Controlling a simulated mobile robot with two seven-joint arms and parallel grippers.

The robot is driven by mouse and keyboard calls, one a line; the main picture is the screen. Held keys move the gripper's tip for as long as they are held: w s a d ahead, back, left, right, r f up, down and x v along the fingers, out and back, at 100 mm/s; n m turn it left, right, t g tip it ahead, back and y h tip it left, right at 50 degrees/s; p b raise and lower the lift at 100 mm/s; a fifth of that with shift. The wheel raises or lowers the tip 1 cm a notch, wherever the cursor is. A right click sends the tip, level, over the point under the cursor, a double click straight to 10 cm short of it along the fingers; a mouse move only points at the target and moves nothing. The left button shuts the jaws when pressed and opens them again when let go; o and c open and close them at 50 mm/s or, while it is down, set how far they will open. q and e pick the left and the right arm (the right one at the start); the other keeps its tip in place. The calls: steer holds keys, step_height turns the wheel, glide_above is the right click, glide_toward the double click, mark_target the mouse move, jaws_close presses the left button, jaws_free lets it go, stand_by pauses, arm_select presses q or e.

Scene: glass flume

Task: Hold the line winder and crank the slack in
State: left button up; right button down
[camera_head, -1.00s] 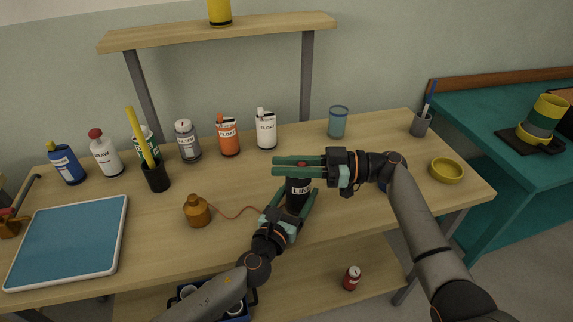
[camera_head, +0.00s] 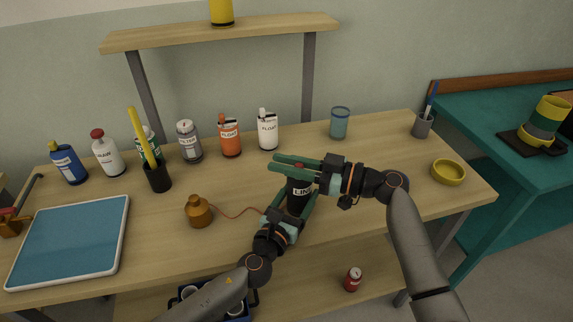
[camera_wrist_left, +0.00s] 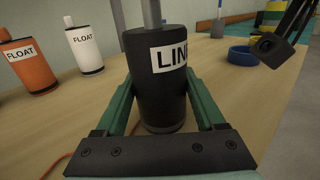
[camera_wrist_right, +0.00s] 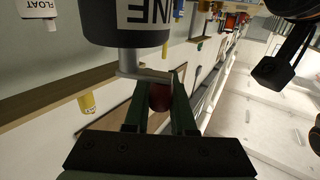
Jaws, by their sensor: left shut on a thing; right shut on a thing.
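The line winder (camera_head: 295,207) is a black upright cylinder with a white label starting "LIN"; it fills the middle of the left wrist view (camera_wrist_left: 159,95). My left gripper (camera_wrist_left: 160,108) is shut around its body, one finger on each side. A grey crank arm (camera_wrist_right: 143,72) sits on its top with a dark red knob (camera_wrist_right: 160,97). My right gripper (camera_head: 290,168) is above the winder, shut on the knob. An orange-red line (camera_head: 235,214) runs on the table between the winder and a brown weight (camera_head: 198,211).
Several bottles, including an orange one (camera_head: 230,138) and a white one (camera_head: 268,131), stand behind. A blue glass (camera_head: 340,124) and a yellow dish (camera_head: 448,172) are to the right. A blue tray (camera_head: 70,240) lies left. A shelf (camera_head: 220,33) rises at the back.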

steer(key=shift+w+a+f+m+t+h, duration=0.1)
steer(key=shift+w+m+t+h, duration=0.15)
steer(key=shift+m+t+h, duration=0.6)
steer(key=shift+w+a+m+t+h, duration=0.15)
steer(key=shift+m+t, duration=0.4)
steer(key=shift+t, duration=0.65)
steer(key=shift+w+d+f+m+t+h, duration=0.1)
steer(key=shift+w+m+t+h, duration=0.2)
steer(key=shift+m+t+h, duration=0.55)
steer(key=shift+r+t, duration=0.1)
steer(key=shift+t, duration=0.2)
steer(key=c, duration=0.7)
jaws_free()
steer(key=shift+y, duration=0.25)
steer(key=v, duration=1.2)
steer(key=shift+r, duration=0.1)
steer(key=shift+a, duration=0.1)
steer(key=shift+c, duration=0.2)
